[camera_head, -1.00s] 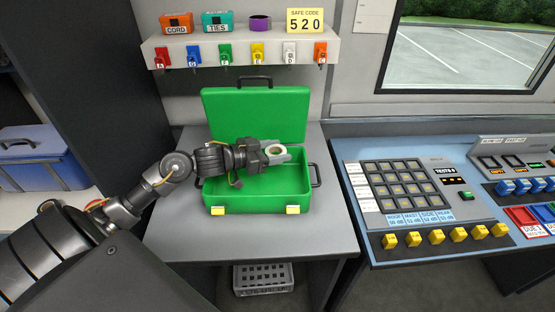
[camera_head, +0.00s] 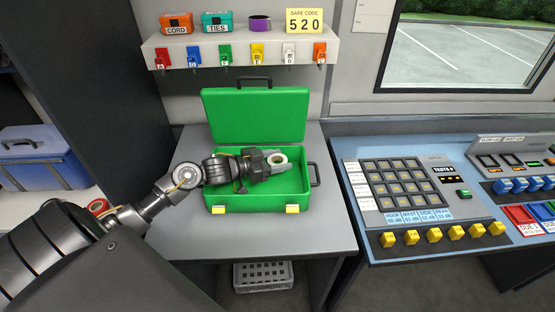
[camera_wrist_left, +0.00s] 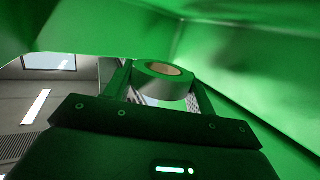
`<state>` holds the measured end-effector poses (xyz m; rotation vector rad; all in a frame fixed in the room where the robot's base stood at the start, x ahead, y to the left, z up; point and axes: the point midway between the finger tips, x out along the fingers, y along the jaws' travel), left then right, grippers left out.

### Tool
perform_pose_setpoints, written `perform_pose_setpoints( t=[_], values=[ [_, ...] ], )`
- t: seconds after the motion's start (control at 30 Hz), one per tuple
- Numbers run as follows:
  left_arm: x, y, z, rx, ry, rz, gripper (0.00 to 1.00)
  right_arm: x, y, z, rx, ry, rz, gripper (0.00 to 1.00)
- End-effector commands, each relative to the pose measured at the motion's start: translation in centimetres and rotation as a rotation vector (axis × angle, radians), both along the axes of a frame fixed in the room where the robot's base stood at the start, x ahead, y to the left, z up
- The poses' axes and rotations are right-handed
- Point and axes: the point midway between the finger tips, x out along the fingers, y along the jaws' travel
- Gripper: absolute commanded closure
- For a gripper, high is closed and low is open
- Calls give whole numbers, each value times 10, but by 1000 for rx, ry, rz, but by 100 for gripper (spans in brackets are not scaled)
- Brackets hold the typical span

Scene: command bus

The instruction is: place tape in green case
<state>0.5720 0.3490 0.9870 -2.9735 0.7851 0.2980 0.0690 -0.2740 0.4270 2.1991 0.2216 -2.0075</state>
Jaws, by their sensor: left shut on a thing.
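The green case (camera_head: 258,208) stands open on a grey table, its lid (camera_head: 254,115) raised at the back. My left gripper (camera_head: 280,161) reaches into the case from the left. It is shut on a light-coloured roll of tape (camera_head: 275,159) and holds it inside the case opening. In the left wrist view the tape (camera_wrist_left: 163,80) sits between the two fingers (camera_wrist_left: 160,88), with green case walls around it. Whether the tape touches the case floor cannot be told. My right gripper is not in view.
A shelf (camera_head: 240,51) above holds an orange box (camera_head: 176,24), a teal box (camera_head: 217,22), a purple ring (camera_head: 259,24) and a code sign (camera_head: 304,21); coloured key tags hang below. A control console (camera_head: 420,200) stands right. Grey table (camera_head: 180,240) is bare in front.

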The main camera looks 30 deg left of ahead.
Motion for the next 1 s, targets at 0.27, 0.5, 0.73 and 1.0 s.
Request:
perform_pose_setpoints(
  t=[0.27,0.5,0.73,1.0],
  values=[
    [0,-1,-11,0,2,-1,67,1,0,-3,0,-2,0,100],
    [-2,-2,-16,0,12,-3,33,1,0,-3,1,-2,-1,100],
    [-3,-3,-19,-1,19,-4,23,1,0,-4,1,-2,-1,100],
    [-3,-2,-5,-1,18,-4,23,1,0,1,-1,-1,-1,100]
  ],
)
